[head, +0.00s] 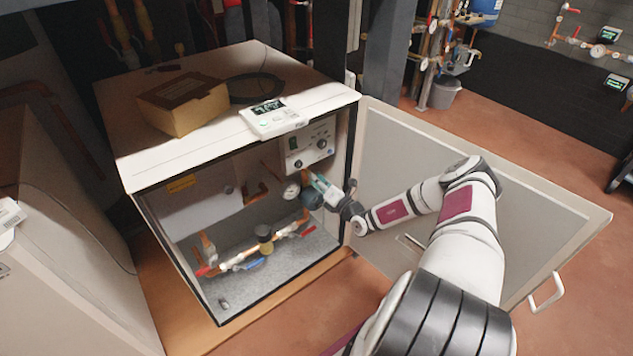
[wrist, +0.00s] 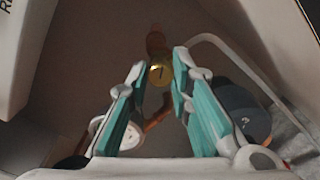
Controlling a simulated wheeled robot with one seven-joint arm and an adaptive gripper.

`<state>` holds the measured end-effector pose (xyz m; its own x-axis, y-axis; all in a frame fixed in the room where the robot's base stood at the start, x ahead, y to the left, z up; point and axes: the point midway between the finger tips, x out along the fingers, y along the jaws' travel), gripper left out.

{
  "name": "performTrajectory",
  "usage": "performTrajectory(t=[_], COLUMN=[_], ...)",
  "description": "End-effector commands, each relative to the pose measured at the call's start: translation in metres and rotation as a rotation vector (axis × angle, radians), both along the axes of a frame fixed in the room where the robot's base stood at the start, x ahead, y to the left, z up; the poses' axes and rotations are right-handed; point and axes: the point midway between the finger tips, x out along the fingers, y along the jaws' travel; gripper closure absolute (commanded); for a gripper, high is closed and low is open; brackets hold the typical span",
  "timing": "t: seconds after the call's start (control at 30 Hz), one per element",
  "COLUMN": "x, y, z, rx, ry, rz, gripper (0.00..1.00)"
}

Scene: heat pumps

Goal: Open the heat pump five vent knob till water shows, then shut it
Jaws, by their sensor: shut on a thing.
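The open heat pump cabinet (head: 225,165) stands in the middle of the head view, its pipes and valves exposed. My gripper (head: 316,184) reaches inside at the right, below the control panel (head: 308,148). In the wrist view, my gripper (wrist: 163,78) has its fingertips shut on a small round brass vent knob (wrist: 160,74) with a dark line on its face. In the head view the knob is hidden by my gripper. I can make out no water at the knob. No number can be read on the cabinet.
The open door (head: 560,225) stands to the right, behind my arm. A pressure gauge (head: 291,191) and a dark blue pump (head: 311,200) sit close to my gripper. A cardboard box (head: 184,104) and a white controller (head: 273,118) rest on top. Red-handled valves (head: 307,231) lie lower inside.

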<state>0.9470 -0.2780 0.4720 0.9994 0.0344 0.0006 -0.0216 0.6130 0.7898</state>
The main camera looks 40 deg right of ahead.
Motion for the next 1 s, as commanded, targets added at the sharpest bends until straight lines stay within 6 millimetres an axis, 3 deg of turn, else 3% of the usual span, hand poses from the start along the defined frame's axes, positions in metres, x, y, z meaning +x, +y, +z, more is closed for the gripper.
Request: performTrajectory(t=[0.5,1.0], x=[-0.0003,-0.0005], y=[-0.0007,-0.0003], z=[-0.0019,-0.0022], rx=[0.468,0.704], ry=[0.017,0.027], rz=[-0.002,-0.001], gripper=[1.00,1.00])
